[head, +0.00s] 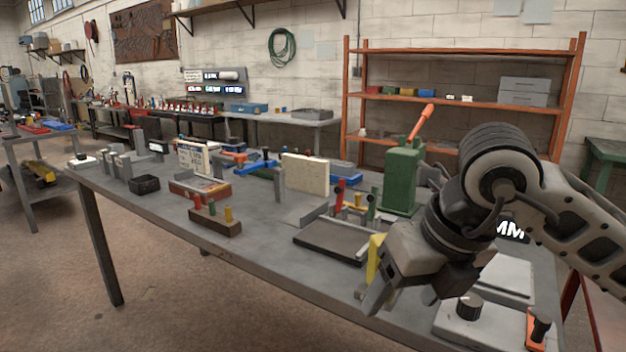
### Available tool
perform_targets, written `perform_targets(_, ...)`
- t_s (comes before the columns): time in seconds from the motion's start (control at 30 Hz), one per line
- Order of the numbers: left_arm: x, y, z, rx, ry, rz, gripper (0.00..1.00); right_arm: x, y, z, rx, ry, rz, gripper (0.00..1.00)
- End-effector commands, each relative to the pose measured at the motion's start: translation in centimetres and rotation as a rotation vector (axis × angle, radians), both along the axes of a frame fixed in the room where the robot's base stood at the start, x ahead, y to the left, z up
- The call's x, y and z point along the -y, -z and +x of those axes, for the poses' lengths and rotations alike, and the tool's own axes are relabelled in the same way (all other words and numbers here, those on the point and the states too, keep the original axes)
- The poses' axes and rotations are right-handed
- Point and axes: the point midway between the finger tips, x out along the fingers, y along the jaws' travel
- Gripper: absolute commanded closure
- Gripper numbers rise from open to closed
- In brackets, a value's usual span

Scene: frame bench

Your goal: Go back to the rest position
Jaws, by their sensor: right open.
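My right gripper (402,297) comes in from the right and hangs over the front right part of the grey workbench (255,252). Its jaws are apart and I see nothing held between them. A yellow piece (375,258) shows right behind the gripper; I cannot tell whether it touches it. My left gripper is not in view. The wrist and forearm hide part of the bench's right end.
Near the gripper stand a dark flat tray (328,241), a green press (403,178) with an orange lever, and a white box with a black knob (468,307). A wooden block with coloured pegs (214,222) stands further left.

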Motion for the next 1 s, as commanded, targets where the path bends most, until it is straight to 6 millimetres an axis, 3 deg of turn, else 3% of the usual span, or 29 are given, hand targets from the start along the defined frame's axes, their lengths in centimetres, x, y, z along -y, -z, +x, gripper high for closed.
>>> perform_targets(0.2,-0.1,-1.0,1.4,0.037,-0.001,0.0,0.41,-5.3,2.7,-3.4,-0.165,-0.18,0.248,0.31)
perform_targets(0.37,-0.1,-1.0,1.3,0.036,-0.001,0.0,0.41,-10.0,3.2,-7.2,-0.321,-0.307,0.546,0.31)
perform_targets(0.5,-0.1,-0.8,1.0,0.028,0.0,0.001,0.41,-13.8,1.2,-10.5,-0.494,-0.354,0.97,0.31)
perform_targets(0.6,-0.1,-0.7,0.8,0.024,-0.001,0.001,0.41,-14.9,-1.6,-10.7,-0.613,-0.268,1.371,0.31)
perform_targets(0.7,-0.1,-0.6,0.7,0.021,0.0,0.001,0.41,-13.7,-3.1,-8.3,-0.694,-0.049,1.747,0.31)
perform_targets(0.77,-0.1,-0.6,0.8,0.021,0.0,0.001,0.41,-12.1,-2.6,-6.0,-0.723,0.149,1.943,0.31)
perform_targets(0.87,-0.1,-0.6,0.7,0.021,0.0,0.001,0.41,-8.4,1.2,-2.2,-0.745,0.576,2.185,0.31)
perform_targets(0.93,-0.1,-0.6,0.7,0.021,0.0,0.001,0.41,-5.7,5.7,-0.6,-0.747,0.906,2.27,0.31)
perform_targets(1.0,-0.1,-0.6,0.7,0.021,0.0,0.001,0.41,-3.4,10.5,-0.2,-0.743,1.213,2.289,0.31)
